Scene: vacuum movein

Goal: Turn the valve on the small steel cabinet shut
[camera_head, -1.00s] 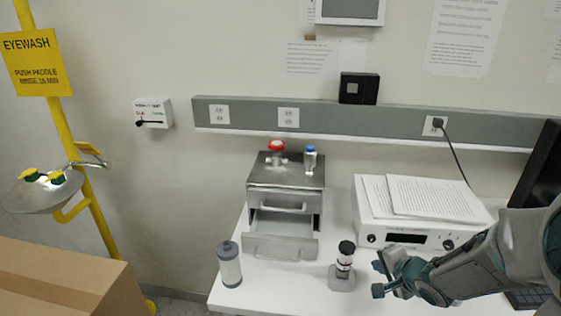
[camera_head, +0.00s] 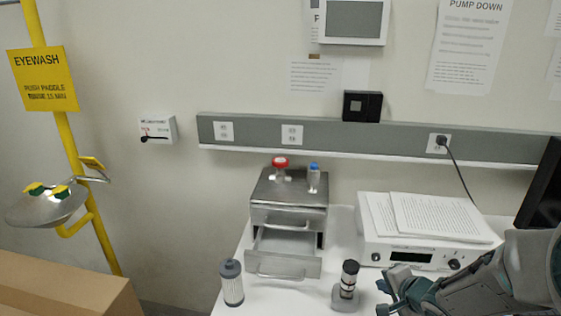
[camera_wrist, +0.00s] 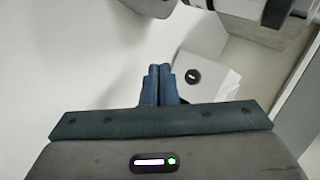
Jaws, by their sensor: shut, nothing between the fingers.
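The small steel cabinet (camera_head: 263,217) stands on the white bench in the head view. Its lower drawer (camera_head: 284,264) is pulled out. A valve with a red round handle (camera_head: 280,162) sits on top of the cabinet, and a blue-capped fitting (camera_head: 314,178) stands to its right. My gripper (camera_head: 384,298) is at the lower right of the head view, well to the right of the cabinet and lower than the valve. The wrist view shows its two fingers (camera_wrist: 158,84) together with nothing between them. The valve does not clearly show in the wrist view.
A grey-capped cylinder (camera_head: 232,284) stands left of the drawer. A black-capped bottle in a grey holder (camera_head: 346,290) stands between the cabinet and my gripper. A white instrument (camera_head: 422,254) with papers on top is behind my arm.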

